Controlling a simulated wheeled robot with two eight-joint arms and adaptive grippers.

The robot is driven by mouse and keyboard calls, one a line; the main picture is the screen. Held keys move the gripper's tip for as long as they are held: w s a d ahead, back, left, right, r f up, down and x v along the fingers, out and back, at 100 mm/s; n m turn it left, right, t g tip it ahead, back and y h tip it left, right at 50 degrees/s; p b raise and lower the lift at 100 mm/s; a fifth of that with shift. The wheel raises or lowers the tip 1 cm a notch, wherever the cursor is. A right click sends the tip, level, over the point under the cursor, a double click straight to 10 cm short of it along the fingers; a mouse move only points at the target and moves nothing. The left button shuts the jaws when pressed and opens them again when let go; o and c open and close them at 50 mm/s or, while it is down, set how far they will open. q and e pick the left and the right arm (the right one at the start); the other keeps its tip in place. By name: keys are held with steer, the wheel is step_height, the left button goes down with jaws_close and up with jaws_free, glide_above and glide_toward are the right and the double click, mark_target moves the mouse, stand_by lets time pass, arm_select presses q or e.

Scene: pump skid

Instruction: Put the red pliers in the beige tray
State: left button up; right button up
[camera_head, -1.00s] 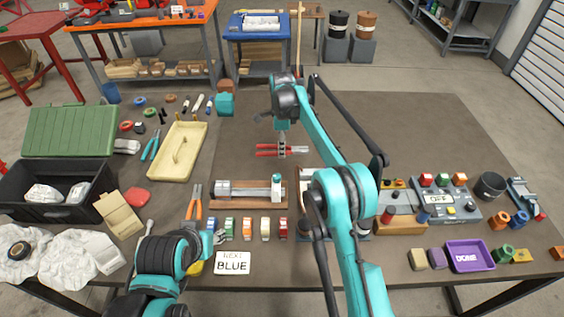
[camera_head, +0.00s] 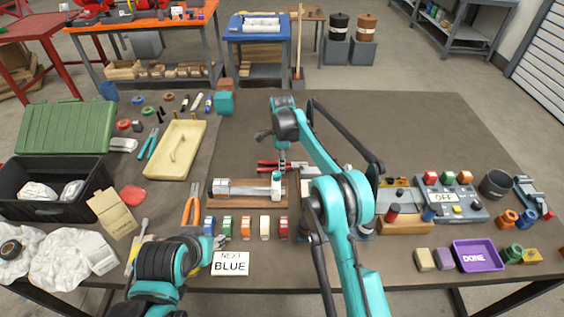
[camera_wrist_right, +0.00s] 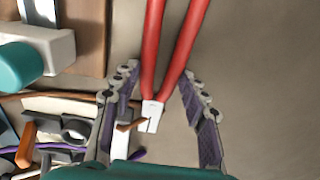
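The red pliers (camera_head: 268,163) lie crosswise at my right gripper (camera_head: 282,160), behind the wooden clamp board, with their handles pointing left.
A wooden clamp board (camera_head: 225,200) lies just in front of the pliers. Orange-handled pliers (camera_head: 192,205), teal-handled pliers (camera_head: 148,143) and a black crate (camera_head: 60,210) are at left. A switch box (camera_head: 465,205) and purple tray (camera_head: 478,257) are at right. The mat's far part is clear.

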steer(key=shift+o, duration=1.2)
